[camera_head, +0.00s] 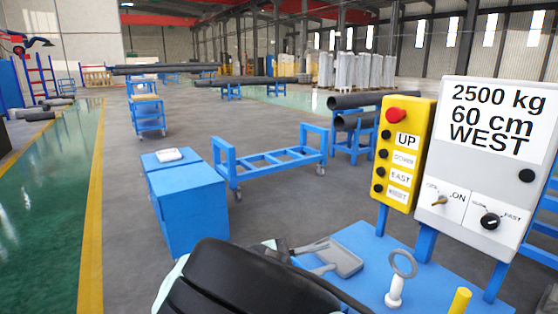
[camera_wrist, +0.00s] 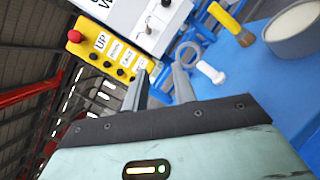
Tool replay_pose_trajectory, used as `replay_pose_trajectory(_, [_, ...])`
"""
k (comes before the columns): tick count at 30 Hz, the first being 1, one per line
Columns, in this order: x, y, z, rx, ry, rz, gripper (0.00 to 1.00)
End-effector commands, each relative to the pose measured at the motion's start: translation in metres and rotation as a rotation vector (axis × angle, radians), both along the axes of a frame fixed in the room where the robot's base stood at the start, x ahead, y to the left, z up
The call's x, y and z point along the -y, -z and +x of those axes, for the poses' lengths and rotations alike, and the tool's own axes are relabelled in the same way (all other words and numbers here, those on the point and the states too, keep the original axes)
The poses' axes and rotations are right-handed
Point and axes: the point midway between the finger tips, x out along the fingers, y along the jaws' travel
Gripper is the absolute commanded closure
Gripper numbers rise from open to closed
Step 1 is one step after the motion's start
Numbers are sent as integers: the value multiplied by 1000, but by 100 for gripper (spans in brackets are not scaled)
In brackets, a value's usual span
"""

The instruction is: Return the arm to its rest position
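My gripper (camera_wrist: 160,80) is at the front of the blue stand, with its two grey fingers apart and nothing seen between them in the wrist view. In the head view my dark arm end fills the bottom centre, and the fingers (camera_head: 310,255) reach out over the blue stand top (camera_head: 360,285). The yellow control box (camera_head: 403,155) with a red button and UP, DOWN, EAST and WEST labels stands beyond; it also shows in the wrist view (camera_wrist: 110,52). The fingers look apart from the box.
A white panel (camera_head: 490,165) reads 2500 kg, 60 cm, WEST. A round pale dish (camera_wrist: 294,30) lies nearby. A blue cabinet (camera_head: 187,210) and blue cart (camera_head: 270,172) stand beyond open floor.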

Motion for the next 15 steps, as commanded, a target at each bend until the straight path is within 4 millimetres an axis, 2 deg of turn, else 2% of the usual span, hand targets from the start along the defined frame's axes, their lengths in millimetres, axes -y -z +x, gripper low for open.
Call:
replay_pose_trajectory(8, [41, 17, -10, -135, 107, 223, 73])
replay_pose_trajectory(11, [55, 25, -20, -193, 154, 340, 73])
replay_pose_trajectory(15, [72, 34, -47, -281, 232, 575, 73])
